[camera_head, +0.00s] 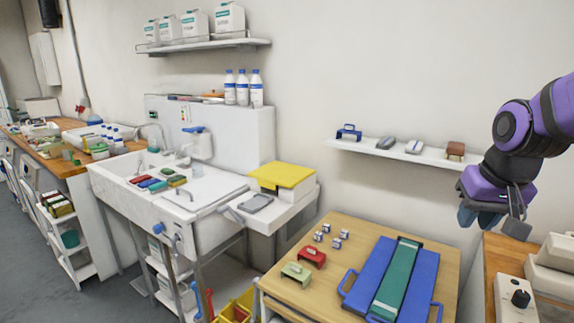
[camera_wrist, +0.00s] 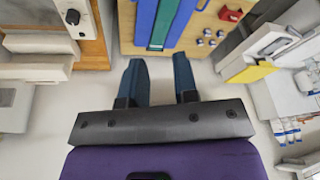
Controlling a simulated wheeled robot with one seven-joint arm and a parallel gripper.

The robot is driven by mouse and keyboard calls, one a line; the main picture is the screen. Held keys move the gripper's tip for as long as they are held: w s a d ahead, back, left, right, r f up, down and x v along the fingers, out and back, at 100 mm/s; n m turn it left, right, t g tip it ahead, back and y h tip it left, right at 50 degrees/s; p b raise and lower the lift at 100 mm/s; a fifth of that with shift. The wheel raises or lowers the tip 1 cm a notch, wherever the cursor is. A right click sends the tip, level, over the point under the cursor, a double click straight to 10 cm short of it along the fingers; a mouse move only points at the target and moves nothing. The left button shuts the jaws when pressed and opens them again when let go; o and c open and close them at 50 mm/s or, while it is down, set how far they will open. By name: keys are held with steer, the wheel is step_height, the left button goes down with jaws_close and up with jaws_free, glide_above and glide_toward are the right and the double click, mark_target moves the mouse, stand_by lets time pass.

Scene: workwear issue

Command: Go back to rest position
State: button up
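My gripper (camera_head: 495,220) hangs from my purple arm at the right of the head view, above the gap between the wooden table and the wooden cabinet. In the wrist view my gripper (camera_wrist: 159,80) shows two dark blue fingers spread apart with nothing between them. Bare pale floor or wall surface shows between and beside the fingers. The gripper touches nothing that I can see.
A wooden table (camera_head: 340,232) holds a blue tray (camera_head: 372,270) with a green strip, red and green blocks and small pieces. A wall shelf (camera_head: 430,157) is close left of my arm. A cabinet with a black knob (camera_head: 520,298) stands below right. A sink (camera_head: 150,195) is at left.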

steer(key=s+a+r+n, duration=0.1)
steer(key=s+r, duration=0.2)
steer(key=s, duration=0.4)
steer(key=s+a+r+n+t, duration=0.1)
steer(key=s+r, duration=0.2)
steer(key=s, duration=0.3)
steer(key=shift+s+a+t, duration=0.3)
steer(key=shift+s+a, duration=0.1)
